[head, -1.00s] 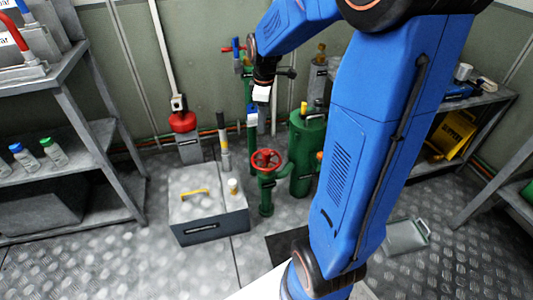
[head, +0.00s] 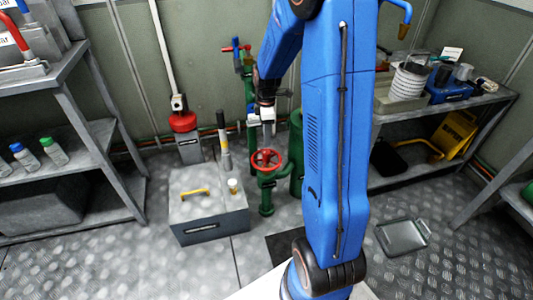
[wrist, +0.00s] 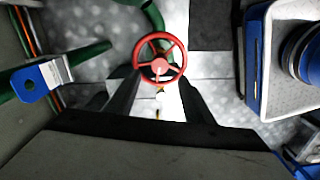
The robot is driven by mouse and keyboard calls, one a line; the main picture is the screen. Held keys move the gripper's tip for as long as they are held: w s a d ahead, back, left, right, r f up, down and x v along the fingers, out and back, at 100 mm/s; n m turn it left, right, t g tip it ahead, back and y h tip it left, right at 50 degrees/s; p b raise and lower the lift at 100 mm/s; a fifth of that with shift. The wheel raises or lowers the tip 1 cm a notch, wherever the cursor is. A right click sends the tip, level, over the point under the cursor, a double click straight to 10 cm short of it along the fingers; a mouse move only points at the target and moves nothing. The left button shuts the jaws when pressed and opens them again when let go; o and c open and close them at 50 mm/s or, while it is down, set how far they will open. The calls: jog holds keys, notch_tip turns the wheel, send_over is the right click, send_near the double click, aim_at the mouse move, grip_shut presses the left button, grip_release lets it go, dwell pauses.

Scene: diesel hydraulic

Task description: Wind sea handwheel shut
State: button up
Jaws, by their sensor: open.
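A red three-spoked handwheel (head: 266,160) sits on top of a green valve body (head: 266,192) standing on the floor near the middle of the head view. In the wrist view the handwheel (wrist: 160,58) shows from above, just beyond my fingertips. My gripper (head: 268,128) hangs above and close to the wheel in the head view. In the wrist view my gripper (wrist: 158,82) has its two dark fingers spread apart, with nothing held between them. I cannot tell whether a fingertip touches the rim.
A grey box (head: 207,203) with a yellow handle stands left of the valve. Green pipework (head: 247,85) rises behind it, and a green cylinder (head: 297,150) stands to its right, partly hidden by my arm. A blue tag (wrist: 30,84) on a green pipe shows left in the wrist view.

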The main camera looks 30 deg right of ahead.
aim_at(266, 152)
notch_tip(266, 152, down, 10)
jog(key=shift+f, duration=0.25)
dwell(0.3)
jog(key=c, duration=1.1)
